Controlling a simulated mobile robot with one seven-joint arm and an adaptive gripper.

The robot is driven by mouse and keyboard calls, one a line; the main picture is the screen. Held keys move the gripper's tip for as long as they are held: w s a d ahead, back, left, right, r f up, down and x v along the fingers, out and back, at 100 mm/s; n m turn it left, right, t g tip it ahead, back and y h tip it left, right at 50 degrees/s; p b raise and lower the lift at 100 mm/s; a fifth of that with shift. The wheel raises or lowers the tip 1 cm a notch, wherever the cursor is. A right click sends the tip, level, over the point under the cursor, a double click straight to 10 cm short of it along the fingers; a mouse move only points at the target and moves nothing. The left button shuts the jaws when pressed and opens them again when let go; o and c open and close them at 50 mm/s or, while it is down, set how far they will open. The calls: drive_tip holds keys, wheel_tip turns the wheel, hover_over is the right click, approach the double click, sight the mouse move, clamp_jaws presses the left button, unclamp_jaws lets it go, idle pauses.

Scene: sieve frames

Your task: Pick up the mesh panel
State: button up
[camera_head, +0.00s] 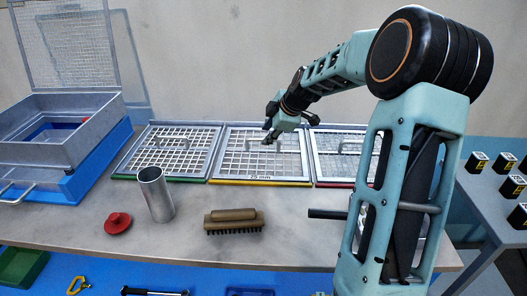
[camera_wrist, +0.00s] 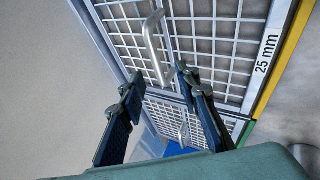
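Three square mesh panels with upright metal handles lie in a row along the back of the bench: a green-edged one (camera_head: 172,150) at left, a yellow-edged one (camera_head: 252,168) in the middle and a red-edged one (camera_head: 330,170) at right, partly hidden by my arm. My gripper (camera_head: 268,136) is above the middle panel, empty. In the wrist view my gripper (camera_wrist: 158,84) has its fingers apart, with nothing between them. The yellow-edged panel (camera_wrist: 262,58), marked "25 mm", fills the upper part, its handle (camera_wrist: 153,42) just beyond the fingertips. Another handle (camera_wrist: 183,135) shows farther down.
A grey metal box (camera_head: 60,150) with a raised mesh lid (camera_head: 68,45) stands at left. A metal cup (camera_head: 154,195), a red knobbed disc (camera_head: 118,222) and a wooden brush (camera_head: 234,220) stand in front of the panels. Black blocks (camera_head: 505,162) sit on a side table.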

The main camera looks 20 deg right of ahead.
drive_tip(key=shift+d+x, duration=0.15)
drive_tip(key=shift+x, duration=1.6)
drive_tip(key=shift+d+x, duration=0.15)
drive_tip(key=shift+x, duration=1.6)
drive_tip(key=shift+w, duration=0.1)
drive_tip(key=shift+c, duration=0.2)
clamp_jaws()
drive_tip(key=shift+r, duration=0.2)
